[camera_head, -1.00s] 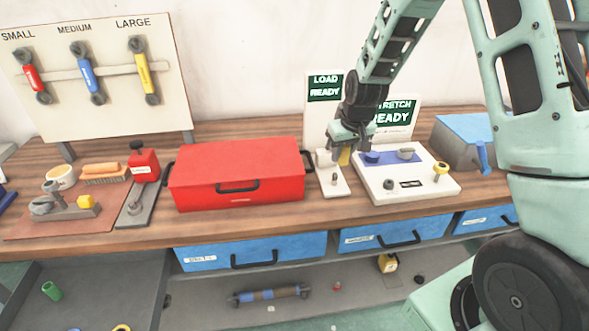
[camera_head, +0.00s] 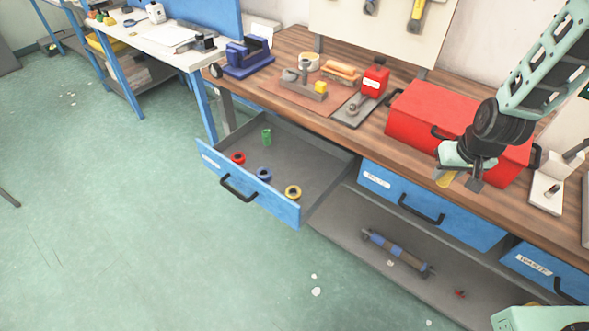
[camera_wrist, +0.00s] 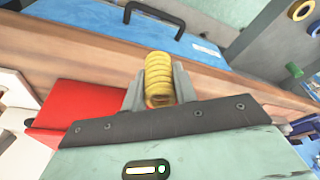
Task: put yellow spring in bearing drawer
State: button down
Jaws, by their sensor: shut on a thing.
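The yellow spring (camera_wrist: 159,78) is coiled and sits between the fingers of my gripper (camera_wrist: 158,92), which is shut on it. In the head view my gripper (camera_head: 461,181) hangs in front of the red box, above the table's front edge, and the yellow spring (camera_head: 445,180) shows below it. An open drawer (camera_head: 240,188) with a blue front stands pulled out at lower left of my gripper. It holds a red ring (camera_head: 238,158), a blue ring (camera_head: 264,174), a yellow ring (camera_head: 293,192) and a green cylinder (camera_head: 266,137). Its label is too small to read.
A closed blue drawer (camera_head: 430,212) lies below my gripper, right of the open one. A red box (camera_head: 420,108) stands on the wooden table behind my gripper. A shelf below holds a dark and blue rod (camera_head: 397,254).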

aim_at(285, 168)
jog(key=i+j+u, duration=0.3)
jog(key=j, duration=0.2)
jog(key=i+j+u, duration=0.3)
jog(key=j, duration=0.15)
jog(key=i+j, duration=0.2)
